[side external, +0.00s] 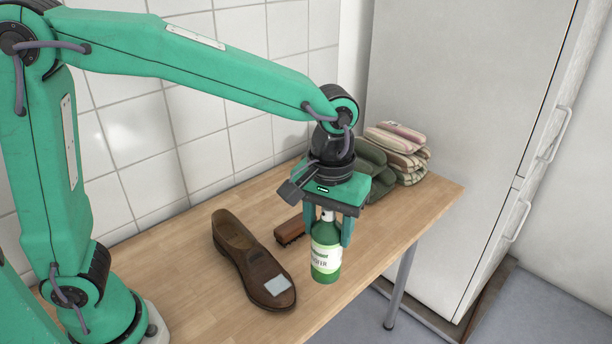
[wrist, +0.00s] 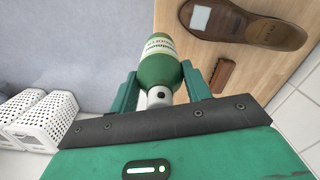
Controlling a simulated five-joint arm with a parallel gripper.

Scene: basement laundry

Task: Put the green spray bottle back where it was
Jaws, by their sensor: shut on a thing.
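The green spray bottle (side external: 326,262) has a pale label and hangs upright under my gripper (side external: 327,229). My gripper is shut on its upper part, with one finger on each side. In the side view the bottle shows in front of the table's front edge area; its exact height over the wood is hard to tell. In the wrist view the bottle (wrist: 157,65) points away between the two fingers (wrist: 160,92), with grey floor to the left and the table to the right. The bottle's top is partly hidden by my gripper.
A brown shoe (side external: 240,250) with a pale patch lies left of the bottle on the wooden table (side external: 180,275). A brown brush (side external: 290,232) lies between them. Green folded cloth (side external: 372,158) and striped folded cloths (side external: 405,150) are behind. White baskets (wrist: 45,120) stand on the floor.

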